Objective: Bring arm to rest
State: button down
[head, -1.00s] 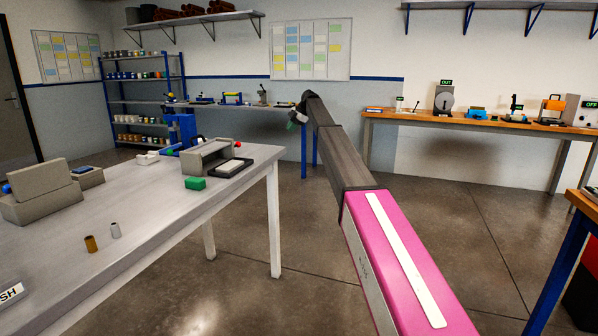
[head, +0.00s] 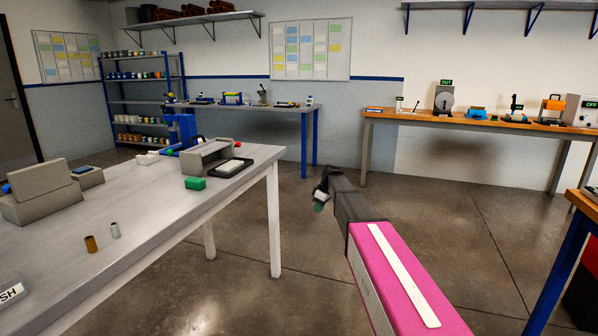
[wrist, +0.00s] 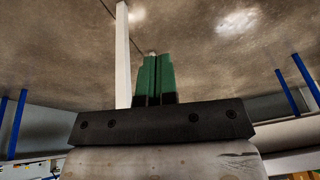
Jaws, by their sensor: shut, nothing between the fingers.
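My gripper (head: 320,202) is at the end of my pink and dark grey arm in the head view, over the open floor to the right of the grey table. It is apart from the table and everything on it. In the wrist view my gripper (wrist: 154,58) shows two green fingers close together, shut with nothing between them. The picture there is upside down, with the floor at the top.
A wooden bench (head: 440,119) stands at the back right. Another blue-legged bench (head: 553,270) is at the right edge. The floor (head: 300,260) between is clear.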

jog(key=s+d+f+m+h, duration=0.1)
jog(key=s+d+f+m, duration=0.2)
jog(key=s, duration=0.9)
jog(key=s+d+f+m+h, duration=0.1)
jog(key=s+d+f+m, duration=0.2)
jog(key=s, duration=1)
jog(key=s+d+f+m+h, duration=0.1)
jog(key=s+d+f+m, duration=0.3)
jog(key=s, duration=0.8)
notch_tip(320, 180, down, 3)
jog(key=shift+s+f+m+g, duration=0.15)
jog(key=shift+s+m+g, duration=0.25)
jog(key=shift+m, duration=0.8)
jog(key=shift+d, duration=0.1)
